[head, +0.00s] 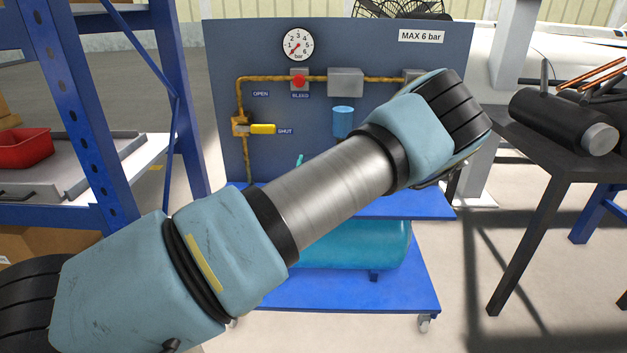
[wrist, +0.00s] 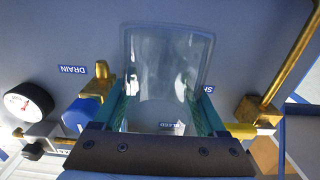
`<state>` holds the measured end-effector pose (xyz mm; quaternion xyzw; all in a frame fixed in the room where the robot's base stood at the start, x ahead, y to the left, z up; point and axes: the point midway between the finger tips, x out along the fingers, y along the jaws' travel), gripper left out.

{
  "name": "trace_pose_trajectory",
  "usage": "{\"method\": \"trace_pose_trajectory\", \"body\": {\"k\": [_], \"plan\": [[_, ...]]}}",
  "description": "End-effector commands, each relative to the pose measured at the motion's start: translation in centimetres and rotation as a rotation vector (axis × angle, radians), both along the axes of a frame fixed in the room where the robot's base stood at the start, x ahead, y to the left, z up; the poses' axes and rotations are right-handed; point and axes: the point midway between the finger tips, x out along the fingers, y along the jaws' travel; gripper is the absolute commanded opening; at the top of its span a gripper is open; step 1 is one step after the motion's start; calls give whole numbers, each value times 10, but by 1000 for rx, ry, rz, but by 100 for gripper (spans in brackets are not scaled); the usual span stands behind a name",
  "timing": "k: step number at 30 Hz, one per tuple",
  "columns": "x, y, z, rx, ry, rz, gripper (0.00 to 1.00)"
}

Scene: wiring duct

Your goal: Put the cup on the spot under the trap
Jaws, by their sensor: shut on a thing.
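A clear cup (wrist: 165,55) is in the wrist view, between the two teal fingers of my gripper (wrist: 162,88), which is shut on it. The cup looks empty. The trap, a blue cylinder (head: 343,121), hangs on the panel in the head view. In the wrist view the trap (wrist: 80,116) and its brass drain (wrist: 101,82) lie left of my gripper, apart from the cup. My arm hides the cup and most of my gripper in the head view. I cannot make out the spot in either view.
The panel (head: 225,110) carries a gauge (head: 298,44), a red bleed button (head: 299,81), brass pipe and a yellow handle (head: 263,129). The handle (wrist: 242,130) is close right of my gripper in the wrist view. A blue shelf (head: 430,205) sits below the panel.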

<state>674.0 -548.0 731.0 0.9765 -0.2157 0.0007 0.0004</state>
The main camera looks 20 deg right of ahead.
Motion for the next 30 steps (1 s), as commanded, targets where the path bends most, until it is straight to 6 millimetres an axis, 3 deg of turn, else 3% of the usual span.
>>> {"method": "trace_pose_trajectory", "body": {"k": [1,8,14,29,30], "plan": [[-3,0,-12,7,5,-3,19],[-3,0,-29,4,3,-2,19],[-3,0,-58,5,3,-3,19],[1,-1,-68,1,3,-1,19],[1,-1,-68,2,4,-1,75]]}}
